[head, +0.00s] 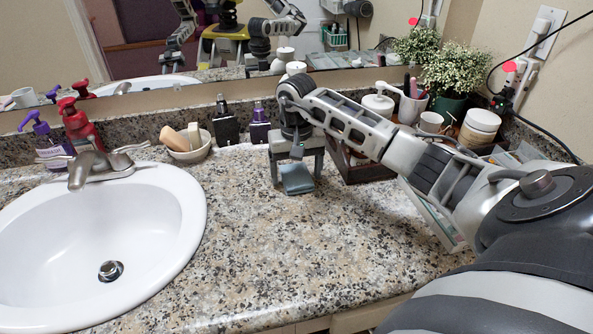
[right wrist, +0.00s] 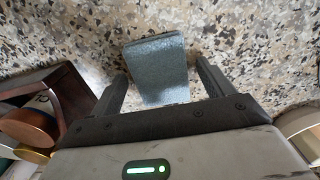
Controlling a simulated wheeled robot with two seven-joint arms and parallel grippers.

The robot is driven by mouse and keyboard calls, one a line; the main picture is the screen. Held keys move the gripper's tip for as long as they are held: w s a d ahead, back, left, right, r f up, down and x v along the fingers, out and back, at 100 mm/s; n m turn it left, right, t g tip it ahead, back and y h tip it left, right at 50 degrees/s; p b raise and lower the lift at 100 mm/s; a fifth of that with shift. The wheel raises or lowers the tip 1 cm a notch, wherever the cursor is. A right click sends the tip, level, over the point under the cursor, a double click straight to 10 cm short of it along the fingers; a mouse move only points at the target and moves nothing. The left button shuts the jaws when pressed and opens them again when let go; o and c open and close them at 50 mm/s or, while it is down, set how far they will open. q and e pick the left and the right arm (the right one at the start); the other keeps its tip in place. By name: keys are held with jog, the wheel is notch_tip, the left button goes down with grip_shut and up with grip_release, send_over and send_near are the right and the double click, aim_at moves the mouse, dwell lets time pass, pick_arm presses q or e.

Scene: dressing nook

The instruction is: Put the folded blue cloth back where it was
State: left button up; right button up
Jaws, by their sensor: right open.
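The folded blue cloth (head: 297,182) lies on the speckled counter (head: 270,240), right of the sink. In the right wrist view the cloth (right wrist: 158,62) is a small grey-blue folded block, its near end hidden by my gripper body. My right gripper (head: 297,177) points down over it. Its two open fingers stand on either side of the cloth, with a gap on both sides in the right wrist view (right wrist: 163,75). My left gripper is not directly in view.
A white sink (head: 150,225) with a faucet is at left. A soap dish (head: 190,150) and dark bottles (head: 225,128) stand along the back. A wooden box (head: 365,172) is close to the right of the gripper. The front counter is clear.

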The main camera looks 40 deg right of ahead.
aim_at(296, 175)
jog(key=shift+r, duration=0.35)
notch_tip(296, 175, up, 12)
jog(key=shift+f, duration=0.15)
jog(key=shift+p, duration=0.3)
